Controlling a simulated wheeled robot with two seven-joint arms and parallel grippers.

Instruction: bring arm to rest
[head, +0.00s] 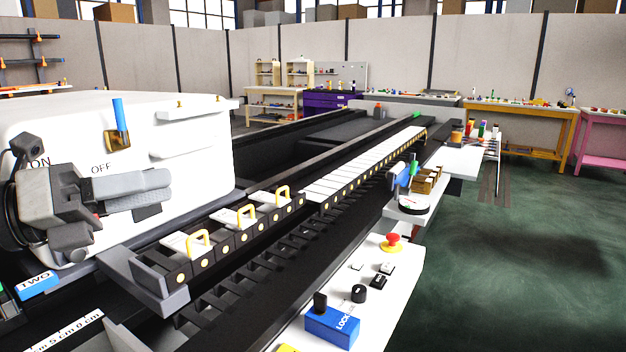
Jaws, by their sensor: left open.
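My left gripper (168,188) is at the left of the head view, grey, with its fingers pointing right. It is open, and I see nothing between its fingers. It appears in front of the white machine housing (200,175); I cannot tell how wide the gap to it is. A blue-handled lever (119,115) stands up from a brown mount on the housing, beside the letters OFF and above the gripper. The letters ON are partly behind my arm. My right gripper is out of view.
Below and right of the gripper, a dark loading rack (228,243) carries several blocks with yellow handles. A white control panel (395,310) has a red button (392,240) and a blue LOCK box (332,326). Green floor (520,270) is clear on the right.

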